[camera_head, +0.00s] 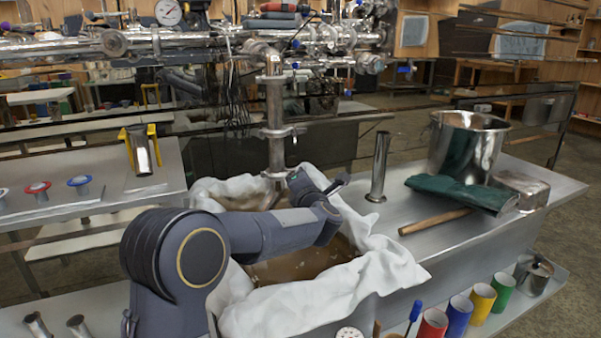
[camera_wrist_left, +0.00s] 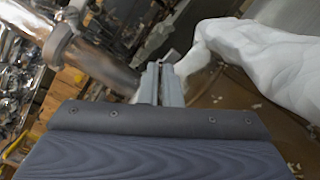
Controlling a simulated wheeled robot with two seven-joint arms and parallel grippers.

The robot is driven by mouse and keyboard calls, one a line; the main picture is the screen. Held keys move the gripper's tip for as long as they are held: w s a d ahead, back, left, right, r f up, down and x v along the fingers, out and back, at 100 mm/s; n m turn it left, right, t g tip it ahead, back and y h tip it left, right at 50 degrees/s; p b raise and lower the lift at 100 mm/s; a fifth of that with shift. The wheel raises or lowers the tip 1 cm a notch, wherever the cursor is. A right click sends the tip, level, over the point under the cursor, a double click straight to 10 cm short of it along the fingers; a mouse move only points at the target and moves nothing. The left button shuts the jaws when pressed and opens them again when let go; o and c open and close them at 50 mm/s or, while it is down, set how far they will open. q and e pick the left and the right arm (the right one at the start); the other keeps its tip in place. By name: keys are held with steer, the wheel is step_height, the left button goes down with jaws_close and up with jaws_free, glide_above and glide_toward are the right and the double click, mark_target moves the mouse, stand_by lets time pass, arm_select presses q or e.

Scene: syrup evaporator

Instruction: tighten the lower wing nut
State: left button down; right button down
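A vertical steel pipe (camera_head: 275,105) hangs from the pipework above the cloth-lined pan. A clamp (camera_head: 277,131) rings it partway down, with a small piece sticking out on its right; I cannot make out a wing nut clearly. The pipe's lower end is near the cloth. My left gripper (camera_head: 338,183) is over the pan, right of and below the clamp, apart from the pipe. In the left wrist view its two grey fingers (camera_wrist_left: 164,82) lie close together, with nothing seen between them. A blurred steel pipe (camera_wrist_left: 95,58) passes left of the fingers there. My right gripper is not in view.
White cloth (camera_head: 375,260) drapes over the pan, which holds brown liquid (camera_head: 300,266). On the steel bench stand an upright tube (camera_head: 379,168), a large pot (camera_head: 465,145), green gloves (camera_head: 462,191) and a wooden handle (camera_head: 435,221). Colored cylinders (camera_head: 458,312) stand on a lower shelf.

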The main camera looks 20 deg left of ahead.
arm_select(q)
steer(key=m+p, duration=0.4)
steer(key=m, duration=0.3)
steer(key=a+f+m+p, duration=0.1)
steer(key=m+p, duration=0.4)
steer(key=m, duration=0.3)
steer(key=m+p, duration=0.5)
steer(key=m, duration=0.3)
steer(key=shift+s+a+f, duration=0.2)
steer(key=shift+m, duration=0.3)
steer(key=c, duration=1.6)
jaws_free()
steer(key=shift+o, duration=0.3)
steer(key=shift+d+f, duration=0.1)
steer(key=shift+f, duration=0.05)
steer(key=shift+s, duration=0.1)
